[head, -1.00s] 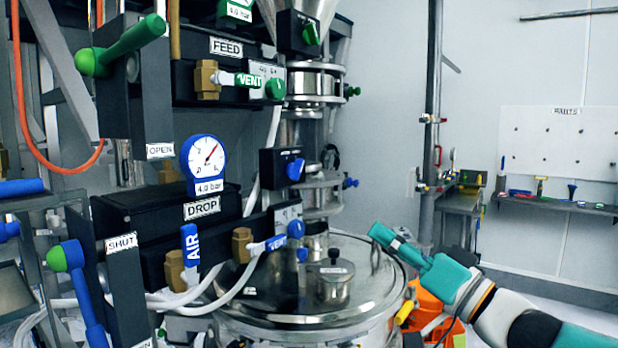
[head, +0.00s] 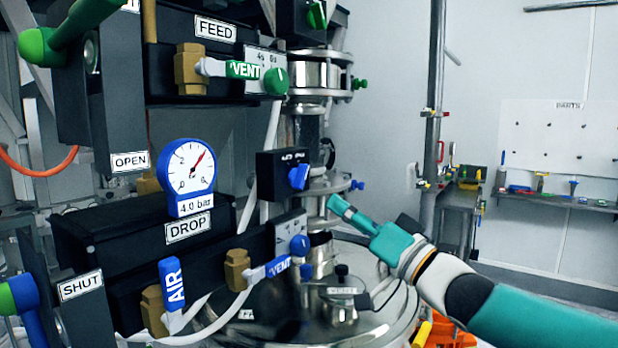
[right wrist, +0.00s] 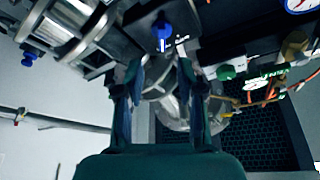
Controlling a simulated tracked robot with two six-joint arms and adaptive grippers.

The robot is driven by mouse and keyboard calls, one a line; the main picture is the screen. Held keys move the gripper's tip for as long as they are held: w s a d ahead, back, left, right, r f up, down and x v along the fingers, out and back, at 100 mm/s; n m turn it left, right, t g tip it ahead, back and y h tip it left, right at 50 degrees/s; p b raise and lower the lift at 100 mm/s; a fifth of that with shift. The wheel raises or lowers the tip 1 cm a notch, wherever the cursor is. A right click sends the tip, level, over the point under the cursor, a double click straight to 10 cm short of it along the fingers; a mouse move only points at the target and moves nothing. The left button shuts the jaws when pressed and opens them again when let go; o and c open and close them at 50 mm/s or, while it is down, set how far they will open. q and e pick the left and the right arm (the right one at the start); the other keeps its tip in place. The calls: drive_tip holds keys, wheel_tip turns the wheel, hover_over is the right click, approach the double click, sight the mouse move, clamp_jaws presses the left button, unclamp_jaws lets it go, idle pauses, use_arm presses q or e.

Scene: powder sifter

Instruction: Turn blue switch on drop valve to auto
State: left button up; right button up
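The blue switch (head: 299,177) sits on the front of a small black box (head: 270,175) beside the steel drop valve pipe. The box has small white position marks above the switch that I cannot read. My teal right gripper (head: 337,205) is to the right of the switch and slightly below it, apart from it. In the right wrist view the blue switch (right wrist: 163,32) lies just beyond the fingertips, near the middle between them. The two fingers of the right gripper (right wrist: 159,68) are spread with nothing between them. My left gripper is not in view.
The DROP panel with its gauge (head: 189,168), blue AIR lever (head: 173,284) and blue VENT lever (head: 270,268) stands at left. A steel lidded vessel (head: 375,325) is below. A blue clamp knob (head: 357,185) is close above the gripper. Space on the right is open.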

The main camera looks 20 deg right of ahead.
sight(305, 180)
drive_tip(key=p+x, duration=0.2)
drive_tip(key=x, duration=0.7)
drive_tip(key=shift+w+a+r, duration=0.25)
